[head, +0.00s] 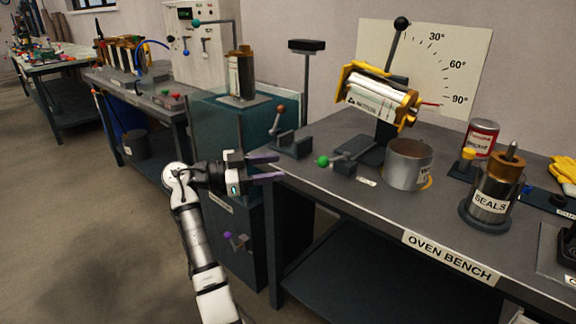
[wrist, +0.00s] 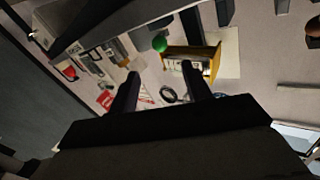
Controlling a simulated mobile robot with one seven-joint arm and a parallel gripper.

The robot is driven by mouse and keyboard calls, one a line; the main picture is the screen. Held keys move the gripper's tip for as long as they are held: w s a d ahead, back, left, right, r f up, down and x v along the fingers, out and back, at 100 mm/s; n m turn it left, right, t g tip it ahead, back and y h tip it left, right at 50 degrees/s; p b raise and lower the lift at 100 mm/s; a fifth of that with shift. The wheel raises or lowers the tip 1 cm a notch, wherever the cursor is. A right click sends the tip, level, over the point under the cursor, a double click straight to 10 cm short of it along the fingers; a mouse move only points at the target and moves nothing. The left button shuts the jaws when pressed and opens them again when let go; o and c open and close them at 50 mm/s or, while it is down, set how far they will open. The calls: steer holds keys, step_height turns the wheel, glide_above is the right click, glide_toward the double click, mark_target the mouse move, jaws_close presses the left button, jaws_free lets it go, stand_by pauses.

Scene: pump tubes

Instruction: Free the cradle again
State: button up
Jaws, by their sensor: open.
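The yellow cradle (head: 407,118) stands on a dark post on the oven bench, in front of an angle scale plate (head: 465,50). A silver-white tube (head: 375,95) with a dark label lies in it, tilted down to the right. A black-knobbed lever (head: 401,23) rises behind the cradle. A green-knobbed lever (head: 322,160) sits low beside its base. My gripper (head: 278,168) is open and empty with purple fingers, at the bench's left edge, apart from the cradle. The cradle also shows beyond my fingers in the wrist view (wrist: 212,62).
A metal pot (head: 408,165), a red-white can (head: 482,138) and a SEALS canister (head: 491,196) stand right of the cradle. A dark bracket (head: 291,146) is near my fingers. A teal cabinet (head: 215,125) holds a copper-topped cylinder (head: 241,75). The bench front is clear.

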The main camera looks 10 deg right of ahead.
steer(key=shift+a, duration=0.3)
